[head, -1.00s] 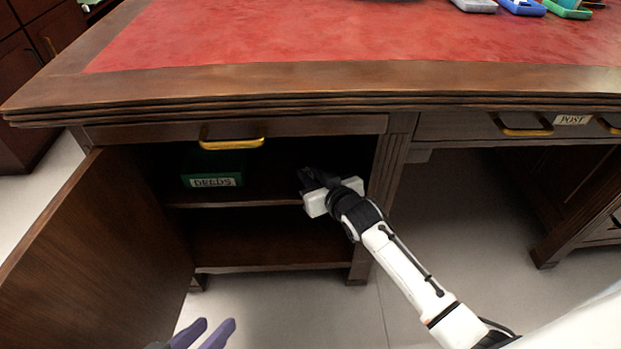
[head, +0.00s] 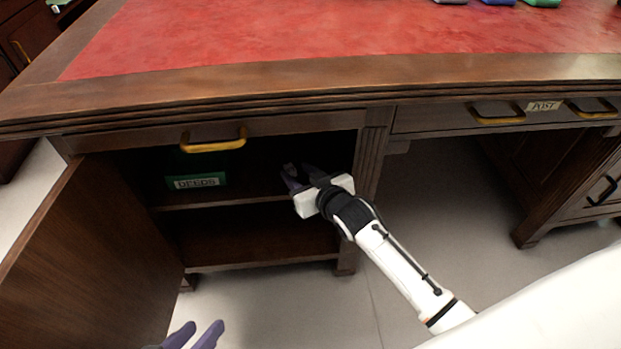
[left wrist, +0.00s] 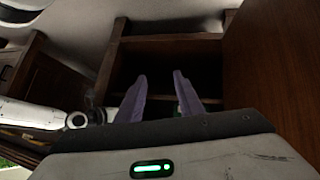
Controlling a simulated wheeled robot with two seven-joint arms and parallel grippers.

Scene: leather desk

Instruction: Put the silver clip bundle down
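My right gripper (head: 299,172) reaches into the open cabinet, over the upper shelf (head: 245,203). Its two fingers stand apart. A small greyish piece (head: 289,169), which seems to be the silver clip bundle, shows by the fingertips. It is dim and small, and I cannot tell whether it touches the shelf or a finger. My left gripper (head: 196,332) is low in front of the cabinet, open and empty. In the left wrist view its purple fingers (left wrist: 160,85) are apart with nothing between them.
A dark green box labelled DEEDS (head: 196,182) stands on the upper shelf, left of my right gripper. The cabinet door (head: 90,265) hangs open at the left. A drawer with a brass handle (head: 213,143) is above. The lower compartment looks empty.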

